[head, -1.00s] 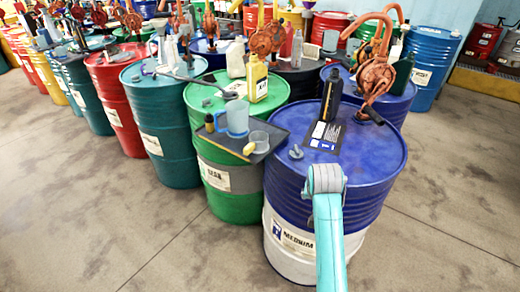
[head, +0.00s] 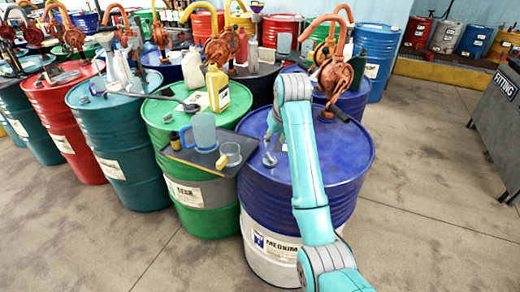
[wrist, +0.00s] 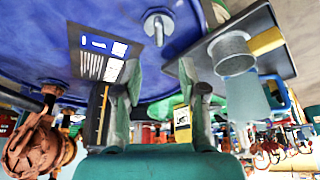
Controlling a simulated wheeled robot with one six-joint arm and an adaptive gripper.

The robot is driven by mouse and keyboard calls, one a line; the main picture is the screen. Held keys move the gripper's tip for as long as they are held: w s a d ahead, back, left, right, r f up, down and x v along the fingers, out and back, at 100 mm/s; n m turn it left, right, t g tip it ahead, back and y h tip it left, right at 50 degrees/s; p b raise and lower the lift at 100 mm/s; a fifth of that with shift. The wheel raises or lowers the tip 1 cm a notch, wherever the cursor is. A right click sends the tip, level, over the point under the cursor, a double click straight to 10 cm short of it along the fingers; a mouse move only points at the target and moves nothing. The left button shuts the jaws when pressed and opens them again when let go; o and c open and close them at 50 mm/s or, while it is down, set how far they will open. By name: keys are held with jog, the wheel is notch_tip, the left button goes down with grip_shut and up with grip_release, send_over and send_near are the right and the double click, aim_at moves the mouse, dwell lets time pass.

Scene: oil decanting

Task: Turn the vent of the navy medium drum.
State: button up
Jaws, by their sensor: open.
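The navy medium drum (head: 340,165) has a blue top, a white lower band and a "MEDIUM" label. Its vent (head: 269,158) is a small grey fitting near the left side of the lid. In the wrist view the vent (wrist: 158,25) shows a raised grip on a round base. My gripper (head: 274,130) is over the lid, partly hidden by my arm. In the wrist view my gripper (wrist: 160,82) has its fingers apart with nothing between them. The vent lies beyond the fingertips, roughly in line with the gap, and is not touched.
An orange pump (head: 334,76) stands at the lid's back.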

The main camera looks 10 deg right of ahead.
aim_at(270, 156)
jog(key=x, duration=1.1)
jog(key=shift+w+r, duration=0.1)
jog(key=shift+w, duration=0.05)
grip_shut()
